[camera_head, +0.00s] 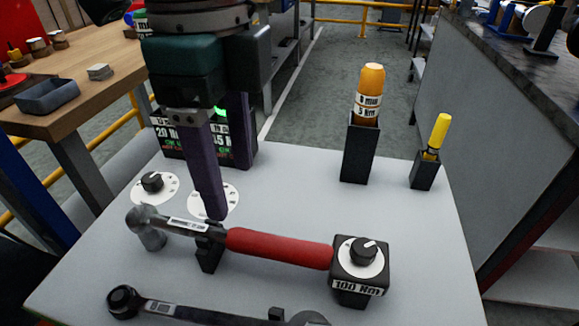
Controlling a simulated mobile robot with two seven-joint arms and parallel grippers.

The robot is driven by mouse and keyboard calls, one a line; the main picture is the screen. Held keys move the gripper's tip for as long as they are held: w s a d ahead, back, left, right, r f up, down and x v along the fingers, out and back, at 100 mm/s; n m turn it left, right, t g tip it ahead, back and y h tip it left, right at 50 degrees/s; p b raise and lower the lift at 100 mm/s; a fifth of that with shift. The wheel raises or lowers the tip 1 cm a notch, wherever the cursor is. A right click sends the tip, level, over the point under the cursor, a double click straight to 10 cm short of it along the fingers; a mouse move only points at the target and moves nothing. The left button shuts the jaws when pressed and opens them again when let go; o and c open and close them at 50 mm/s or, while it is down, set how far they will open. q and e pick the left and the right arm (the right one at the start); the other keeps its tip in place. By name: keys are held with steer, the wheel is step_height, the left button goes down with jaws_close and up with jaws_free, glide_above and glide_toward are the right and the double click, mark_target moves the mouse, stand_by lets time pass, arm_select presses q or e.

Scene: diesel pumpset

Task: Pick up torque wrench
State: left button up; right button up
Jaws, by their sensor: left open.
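The torque wrench (280,247) has a red handle and a metal shaft. It lies roughly level across the white bench, raised on a black support (208,258). Its ratchet head points left, and its right end meets a black block (359,266) marked 100 Nm with a dial on top. My left gripper (226,190) comes down from above with two purple fingers spread apart and nothing between them. The nearer fingertip is by the shaft, just left of the red handle. The farther finger is behind the wrench. Contact cannot be told. My right gripper is not in view.
A second dark wrench (200,312) lies in front, cut off by the lower edge. Behind are a digital display box (172,143), an orange-handled tool (369,88) in a black holder and a yellow-handled tool (438,131) in another. The bench's right side is clear.

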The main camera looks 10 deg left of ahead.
mark_target(244, 234)
arm_select(q)
steer(key=shift+w+a+f, duration=0.15)
steer(key=shift+f, duration=0.4)
step_height(244, 234, down, 4)
steer(key=shift+b, duration=0.45)
steer(key=f, duration=0.1)
steer(key=f+b, duration=0.1)
steer(key=f, duration=0.3)
steer(key=shift+s+d, duration=0.25)
steer(key=shift+d, duration=0.05)
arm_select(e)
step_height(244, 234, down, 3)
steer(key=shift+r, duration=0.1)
arm_select(q)
steer(key=shift+c, duration=0.4)
jaws_close()
steer(key=shift+r, duration=0.1)
